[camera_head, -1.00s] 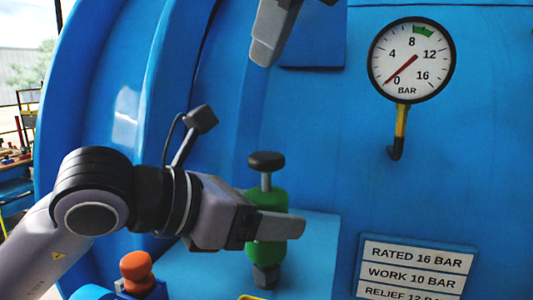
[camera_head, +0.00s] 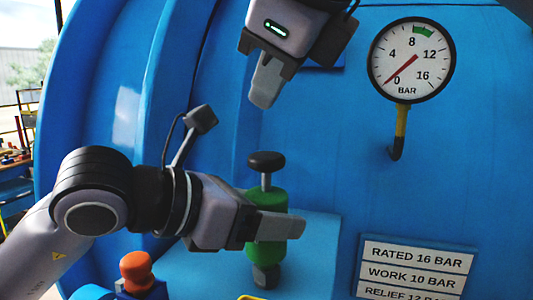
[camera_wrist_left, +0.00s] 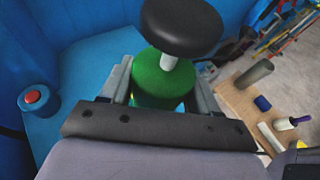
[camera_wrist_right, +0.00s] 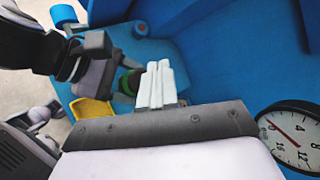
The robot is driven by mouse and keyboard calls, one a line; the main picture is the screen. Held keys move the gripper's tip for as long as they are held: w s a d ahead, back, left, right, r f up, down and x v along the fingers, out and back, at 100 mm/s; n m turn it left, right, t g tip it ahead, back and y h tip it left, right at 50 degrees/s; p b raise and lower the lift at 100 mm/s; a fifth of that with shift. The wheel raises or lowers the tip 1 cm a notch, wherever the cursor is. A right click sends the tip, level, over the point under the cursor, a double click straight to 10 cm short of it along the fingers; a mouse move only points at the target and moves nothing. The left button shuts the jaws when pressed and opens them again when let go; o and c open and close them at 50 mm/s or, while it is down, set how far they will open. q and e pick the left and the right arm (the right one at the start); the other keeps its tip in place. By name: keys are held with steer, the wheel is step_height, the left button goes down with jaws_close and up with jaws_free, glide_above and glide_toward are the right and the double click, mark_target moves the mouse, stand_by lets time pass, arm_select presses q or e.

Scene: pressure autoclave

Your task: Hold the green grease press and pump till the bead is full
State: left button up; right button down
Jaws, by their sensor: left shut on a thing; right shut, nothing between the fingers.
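The green grease press (camera_head: 266,202) stands upright on a blue ledge, with a black knob (camera_head: 266,160) on a raised grey rod at its top. My left gripper (camera_head: 280,226) is shut around the green body from the left; the left wrist view shows one finger on each side of the press (camera_wrist_left: 158,82). My right gripper (camera_head: 264,92) is shut and empty, above the knob and apart from it. In the right wrist view its fingers (camera_wrist_right: 156,84) partly hide the press (camera_wrist_right: 128,84). I cannot make out a grease bead.
A pressure gauge (camera_head: 411,60) on the blue vessel wall reads near 0. An orange knob (camera_head: 136,268) stands at the lower left, a rating plate (camera_head: 414,272) at the lower right. A yellow object (camera_wrist_right: 92,110) lies near the press. A tool bench (camera_wrist_left: 245,98) is off to the side.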

mark_target(265, 155)
steer(key=shift+f, duration=1.85)
steer(key=shift+f, duration=0.1)
stand_by(0.5)
steer(key=shift+f, duration=0.3)
steer(key=shift+f, duration=1.3)
stand_by(1.0)
stand_by(0.4)
steer(key=shift+r, duration=1.7)
steer(key=shift+r, duration=2.55)
